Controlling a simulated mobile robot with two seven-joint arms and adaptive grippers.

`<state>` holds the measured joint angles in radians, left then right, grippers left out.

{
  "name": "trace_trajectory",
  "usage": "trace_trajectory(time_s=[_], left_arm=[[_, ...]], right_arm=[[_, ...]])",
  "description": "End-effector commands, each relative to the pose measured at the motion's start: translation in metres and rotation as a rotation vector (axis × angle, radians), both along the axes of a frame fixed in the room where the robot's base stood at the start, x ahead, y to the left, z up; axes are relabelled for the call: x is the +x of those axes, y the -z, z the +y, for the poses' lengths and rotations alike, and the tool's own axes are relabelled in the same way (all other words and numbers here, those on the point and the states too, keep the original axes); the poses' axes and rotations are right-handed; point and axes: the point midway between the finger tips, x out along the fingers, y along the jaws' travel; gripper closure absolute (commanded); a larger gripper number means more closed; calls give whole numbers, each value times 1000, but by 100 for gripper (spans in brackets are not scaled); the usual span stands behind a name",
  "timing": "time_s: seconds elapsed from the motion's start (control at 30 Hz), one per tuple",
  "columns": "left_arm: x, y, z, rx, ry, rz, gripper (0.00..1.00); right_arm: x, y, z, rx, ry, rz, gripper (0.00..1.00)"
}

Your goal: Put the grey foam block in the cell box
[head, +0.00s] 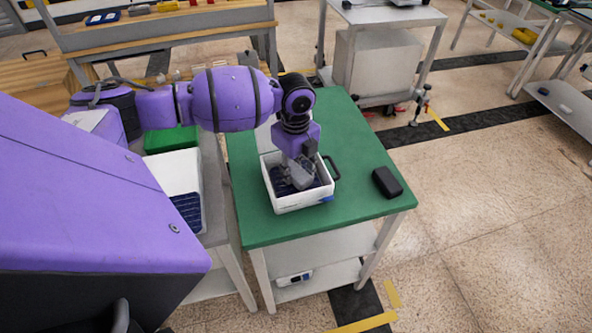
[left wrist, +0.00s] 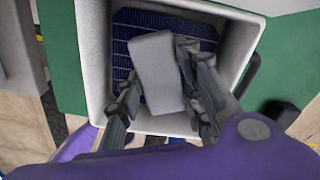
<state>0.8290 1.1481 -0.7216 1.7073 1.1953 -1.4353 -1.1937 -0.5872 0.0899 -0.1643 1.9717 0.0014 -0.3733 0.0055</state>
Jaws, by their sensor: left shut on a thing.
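The cell box is a white open box (head: 300,203) on the green-topped table, with dark blue solar cells (head: 281,184) on its floor. My left gripper (head: 300,178) reaches down inside the box. In the left wrist view the grey foam block (left wrist: 157,72) is between the fingers of my left gripper (left wrist: 160,100), which is shut on it. The block is tilted and lies over the blue cells (left wrist: 200,30); I cannot tell if it touches them. In the head view the gripper largely hides the block. My right gripper is not in view.
A black case (head: 387,182) lies on the green table (head: 345,130) to the right of the box. A second white box (head: 180,172) with blue cells stands on a table to the left. The green top is clear behind the black case.

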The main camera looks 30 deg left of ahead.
Motion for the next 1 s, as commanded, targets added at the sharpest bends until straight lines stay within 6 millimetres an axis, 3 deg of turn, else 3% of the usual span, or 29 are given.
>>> trace_trajectory(time_s=[0.43, 0.47, 0.6, 1.0], left_arm=[[0, 10, 0, 0, 0, -1, 79], [0, 10, 0, 1, 0, -1, 63], [0, 9, 0, 1, 0, -1, 47], [1, 0, 0, 1, -1, -4, 47]], right_arm=[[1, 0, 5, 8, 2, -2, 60], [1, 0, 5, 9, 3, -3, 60], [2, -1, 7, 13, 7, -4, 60], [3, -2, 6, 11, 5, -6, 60]])
